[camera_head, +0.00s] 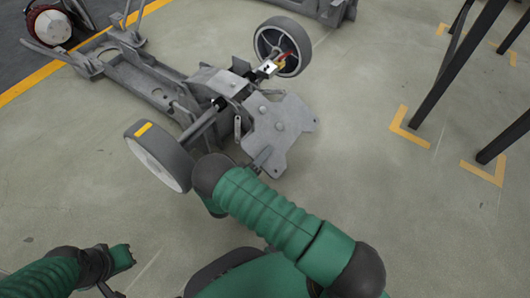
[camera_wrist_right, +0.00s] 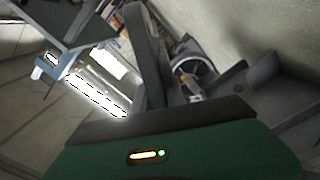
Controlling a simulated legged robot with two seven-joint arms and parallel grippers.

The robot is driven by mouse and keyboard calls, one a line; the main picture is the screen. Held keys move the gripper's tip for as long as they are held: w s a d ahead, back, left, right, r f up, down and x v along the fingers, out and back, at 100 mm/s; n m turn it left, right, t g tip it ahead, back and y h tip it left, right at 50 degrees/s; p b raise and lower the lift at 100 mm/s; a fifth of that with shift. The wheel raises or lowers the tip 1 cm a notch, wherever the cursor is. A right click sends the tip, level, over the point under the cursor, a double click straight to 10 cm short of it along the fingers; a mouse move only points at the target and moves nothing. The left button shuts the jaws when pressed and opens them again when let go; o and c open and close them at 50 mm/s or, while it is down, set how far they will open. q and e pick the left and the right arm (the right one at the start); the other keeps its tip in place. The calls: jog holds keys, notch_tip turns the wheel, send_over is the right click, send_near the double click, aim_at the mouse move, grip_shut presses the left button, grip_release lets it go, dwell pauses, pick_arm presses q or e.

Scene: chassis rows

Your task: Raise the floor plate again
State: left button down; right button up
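The floor plate (camera_head: 285,122) is a flat grey metal plate with angled corners at the near right end of the chassis (camera_head: 160,85) in the head view. My right arm reaches up from the bottom right to its near edge. Only a dark bit of my right gripper (camera_head: 261,158) shows there, beside or under that edge; the arm hides the rest. The right wrist view shows a dark finger (camera_wrist_right: 148,55) upright among grey metal parts; whether it grips anything is not clear. My left arm is low at the left, its hand (camera_head: 120,258) small and away from the chassis.
A near wheel (camera_head: 160,155) and a far wheel (camera_head: 283,46) flank the chassis. Dark posts (camera_head: 460,60) stand at the right by yellow floor marks. Another grey frame (camera_head: 320,8) is at the top. The floor right of the plate is clear.

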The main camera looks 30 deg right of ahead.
jog(key=shift+d, duration=0.1)
grip_shut()
jog(key=shift+a+f, duration=0.1)
jog(key=shift+a, duration=0.1)
dwell(0.7)
jog(key=shift+s+r+p, duration=0.15)
jog(key=shift+r+p, duration=0.35)
jog(key=shift+p, duration=0.2)
notch_tip(320, 180, up, 12)
jog(key=n+p, duration=0.6)
jog(key=p, duration=0.5)
jog(key=shift+s+d+f+p, duration=0.15)
jog(key=shift+s+f+p, duration=0.1)
jog(key=shift+s+p, duration=0.05)
